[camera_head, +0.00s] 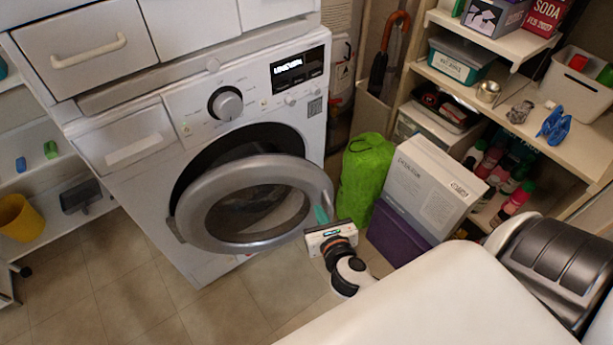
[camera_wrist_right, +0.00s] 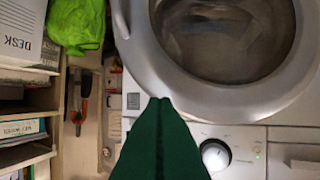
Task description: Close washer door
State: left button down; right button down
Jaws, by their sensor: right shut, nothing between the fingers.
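The white washer (camera_head: 185,120) has its round door (camera_head: 195,225) partly open, with the grey ring standing out from the dark drum opening. My right gripper (camera_head: 320,214) is at the right edge of the door ring, its teal fingers shut and empty. In the right wrist view the green fingertips (camera_wrist_right: 160,101) overlap the rim of the door (camera_wrist_right: 185,92); I cannot tell whether they touch it. The washer's control knob (camera_wrist_right: 215,155) shows low in that view, which is turned upside down. My left gripper is not in view.
A green bag (camera_head: 365,180), a white box (camera_head: 432,190) and a purple box (camera_head: 395,237) stand right of the washer. A loaded shelf (camera_head: 540,135) is at the right. A yellow cup (camera_head: 20,222) sits on the left shelf. The tiled floor (camera_head: 150,300) in front is clear.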

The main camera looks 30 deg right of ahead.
aim_at(303, 175)
jog(key=x, duration=0.8)
jog(key=r+x, duration=0.1)
jog(key=x, duration=0.3)
jog(key=shift+w+d+f, duration=0.1)
jog(key=shift+w, duration=0.25)
